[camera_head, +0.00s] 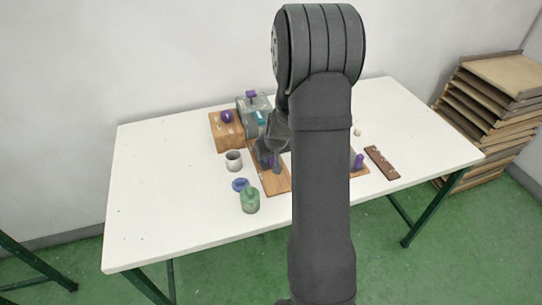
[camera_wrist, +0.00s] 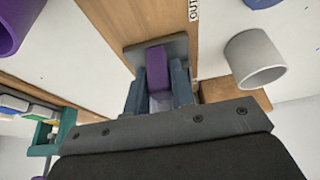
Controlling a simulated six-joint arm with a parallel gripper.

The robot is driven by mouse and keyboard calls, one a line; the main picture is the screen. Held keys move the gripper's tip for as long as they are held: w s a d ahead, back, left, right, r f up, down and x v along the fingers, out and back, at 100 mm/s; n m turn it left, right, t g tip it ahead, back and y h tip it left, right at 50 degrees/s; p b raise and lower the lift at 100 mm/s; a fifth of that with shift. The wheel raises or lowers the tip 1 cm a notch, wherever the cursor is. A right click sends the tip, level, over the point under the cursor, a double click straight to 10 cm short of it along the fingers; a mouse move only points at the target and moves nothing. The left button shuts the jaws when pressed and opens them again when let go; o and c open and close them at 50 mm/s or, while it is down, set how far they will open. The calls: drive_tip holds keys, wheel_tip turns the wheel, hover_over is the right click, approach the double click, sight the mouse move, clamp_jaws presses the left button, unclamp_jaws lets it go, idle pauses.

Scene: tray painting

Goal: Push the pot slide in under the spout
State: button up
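In the wrist view a purple upright tab (camera_wrist: 158,75) stands on a grey plate (camera_wrist: 178,45), which lies on a wooden board (camera_wrist: 150,22) marked "OUT"; it looks like the pot slide's handle. My gripper (camera_wrist: 160,88) has its two blue-grey fingers close against both sides of the tab, apparently shut on it. In the head view my arm hides much of the board (camera_head: 276,181) and the slide. A grey box (camera_head: 246,103) with a purple knob and a teal part (camera_head: 261,118) stands behind; I cannot tell which part is the spout.
A grey cup (camera_head: 233,161), a blue disc (camera_head: 240,184) and a green pot (camera_head: 250,202) stand left of the board. A brown strip (camera_head: 381,162) lies at right. The table's left side is clear.

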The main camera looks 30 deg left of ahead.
clamp_jaws()
drive_tip(key=shift+w+a+r, duration=0.1)
drive_tip(key=shift+w+a, duration=1.6)
drive_tip(key=o, duration=0.5)
unclamp_jaws()
drive_tip(key=shift+w, duration=0.1)
drive_tip(key=v, duration=1.7)
drive_tip(key=shift+r, duration=0.1)
